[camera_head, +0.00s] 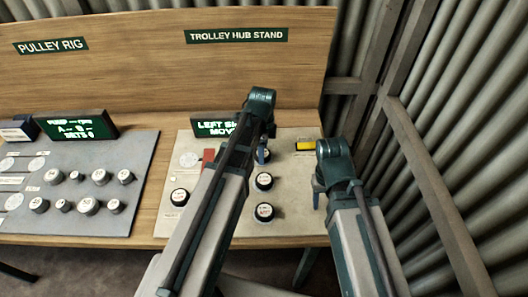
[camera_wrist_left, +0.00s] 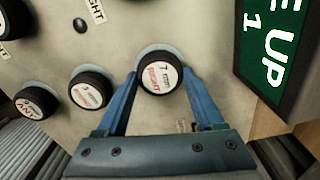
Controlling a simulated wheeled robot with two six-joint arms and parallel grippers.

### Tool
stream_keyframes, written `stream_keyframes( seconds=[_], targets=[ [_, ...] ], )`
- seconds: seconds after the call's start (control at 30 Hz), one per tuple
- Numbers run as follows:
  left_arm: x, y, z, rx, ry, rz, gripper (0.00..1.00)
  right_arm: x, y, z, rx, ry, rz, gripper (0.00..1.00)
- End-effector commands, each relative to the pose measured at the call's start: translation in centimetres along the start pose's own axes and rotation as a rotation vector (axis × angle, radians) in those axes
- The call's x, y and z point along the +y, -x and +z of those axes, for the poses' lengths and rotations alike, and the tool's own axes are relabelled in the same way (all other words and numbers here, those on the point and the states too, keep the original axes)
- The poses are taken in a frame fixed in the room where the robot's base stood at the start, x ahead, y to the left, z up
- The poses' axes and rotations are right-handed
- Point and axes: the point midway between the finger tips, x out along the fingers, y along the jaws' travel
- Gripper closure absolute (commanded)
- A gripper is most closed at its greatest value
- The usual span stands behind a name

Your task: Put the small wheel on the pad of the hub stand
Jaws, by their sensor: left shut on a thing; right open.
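My left gripper (camera_wrist_left: 160,80) is shut on a black wheel (camera_wrist_left: 160,73) with a white top marked 7 and RIGHT in red. Blue fingers lie on either side of it; I cannot tell whether it is clear of the board. In the head view, the left gripper (camera_head: 262,153) is over the hub stand board (camera_head: 228,222), mostly hidden by its arm. A pale round disc (camera_head: 189,159) lies at the board's upper left; I cannot tell if it is the pad. My right gripper (camera_head: 317,194) is beside the board's right edge, empty, its fingers small in view.
Other black wheels stand on the board: two at the right (camera_head: 264,181) (camera_head: 264,212) and one at the left (camera_head: 179,197). A red block (camera_head: 208,158), a yellow-topped block (camera_head: 304,145) and a green display (camera_head: 212,128) are nearby. The pulley rig board (camera_head: 90,215) is left.

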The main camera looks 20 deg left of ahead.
Motion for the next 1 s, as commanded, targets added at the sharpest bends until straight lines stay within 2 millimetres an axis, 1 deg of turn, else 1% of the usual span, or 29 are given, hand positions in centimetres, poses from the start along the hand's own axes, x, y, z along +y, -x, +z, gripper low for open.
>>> stream_keyframes(
  seconds=[0.1, 0.13, 0.27, 0.3, 0.67, 0.87, 1.0],
  targets=[
    [0.0, -0.5, 0.0, 0.0, 0.0, 0.0, 0.87, 0.0, -0.5, 0.0, 0.0, 0.0, 0.0, 0.5],
    [0.0, -0.4, 0.0, 0.0, 0.0, 0.0, 0.27, 0.0, -0.4, 0.0, 0.0, 0.0, 0.0, 0.5],
    [0.0, -0.3, 0.0, 0.0, 0.0, 0.0, 0.04, 0.0, -0.3, 0.0, 0.0, 0.0, 0.0, 0.5],
    [0.0, -0.3, 0.0, 0.0, 0.0, 0.0, 0.01, 0.0, -0.3, 0.0, 0.0, 0.0, 0.0, 0.5],
    [0.0, -0.1, 0.0, 0.0, 0.0, 0.0, 0.01, 0.0, -0.1, 0.0, 0.0, 0.0, 0.0, 0.5],
    [0.0, 1.1, 0.0, 0.0, 0.0, 0.0, 0.01, 0.1, 1.1, 0.1, 0.0, 0.0, 0.0, 0.5],
    [0.0, 2.7, 0.0, 0.0, 0.0, 0.0, 0.01, 0.3, 2.7, 0.2, 0.0, 0.0, 0.0, 0.5]
  ],
)
